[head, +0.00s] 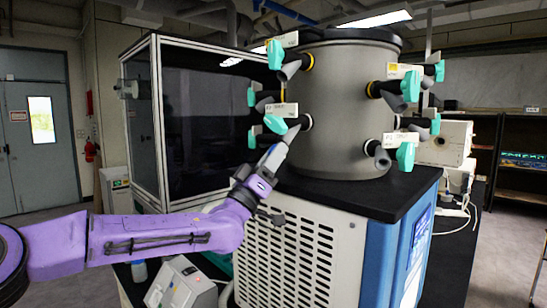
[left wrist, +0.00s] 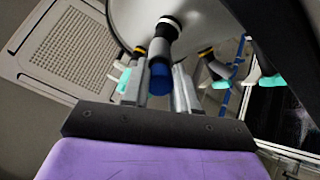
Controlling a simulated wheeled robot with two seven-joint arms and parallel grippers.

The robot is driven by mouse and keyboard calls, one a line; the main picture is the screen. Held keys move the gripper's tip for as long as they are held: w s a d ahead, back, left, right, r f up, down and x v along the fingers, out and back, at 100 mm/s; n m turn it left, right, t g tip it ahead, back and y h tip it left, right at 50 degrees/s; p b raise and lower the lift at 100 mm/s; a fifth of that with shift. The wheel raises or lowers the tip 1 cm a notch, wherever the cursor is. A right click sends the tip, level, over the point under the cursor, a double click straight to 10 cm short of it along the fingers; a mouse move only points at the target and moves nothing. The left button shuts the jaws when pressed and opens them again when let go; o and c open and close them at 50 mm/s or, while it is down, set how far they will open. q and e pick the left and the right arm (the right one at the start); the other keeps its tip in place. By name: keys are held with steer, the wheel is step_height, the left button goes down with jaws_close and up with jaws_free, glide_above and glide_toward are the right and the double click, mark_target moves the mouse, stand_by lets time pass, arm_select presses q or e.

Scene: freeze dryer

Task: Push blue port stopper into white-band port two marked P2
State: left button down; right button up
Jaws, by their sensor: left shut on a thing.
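The blue stopper (left wrist: 160,78) is between the fingers of my left gripper (left wrist: 159,68), which is shut on it. Its far end meets the dark mouth of a port tube (left wrist: 160,45), in line with it; how deep it sits I cannot tell. The port has a white band (left wrist: 169,21) where it joins the vessel. In the head view my left gripper (head: 289,137) reaches up to the white-band port (head: 304,122) on the vessel's lower left side, and the stopper is hidden there. A label tag (head: 283,110) hangs above this port. My right gripper is not in view.
The grey drum vessel (head: 345,105) carries several other ports with teal valve handles, one (head: 275,124) close to my gripper. Yellow-band ports (left wrist: 205,52) sit nearby. A dark-glass cabinet (head: 200,110) stands at left, and the blue-and-white dryer body (head: 300,245) is below.

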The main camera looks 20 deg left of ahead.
arm_select(q)
steer(key=shift+w+r, duration=0.1)
steer(key=shift+r, duration=0.15)
steer(key=c, duration=0.8)
jaws_free()
steer(key=shift+w+d, duration=0.1)
steer(key=shift+w, duration=0.1)
steer(key=b+v, duration=0.4)
steer(key=v, duration=0.6)
steer(key=shift+f+b, duration=0.25)
steer(key=shift+b, duration=0.05)
steer(key=shift+s, duration=0.25)
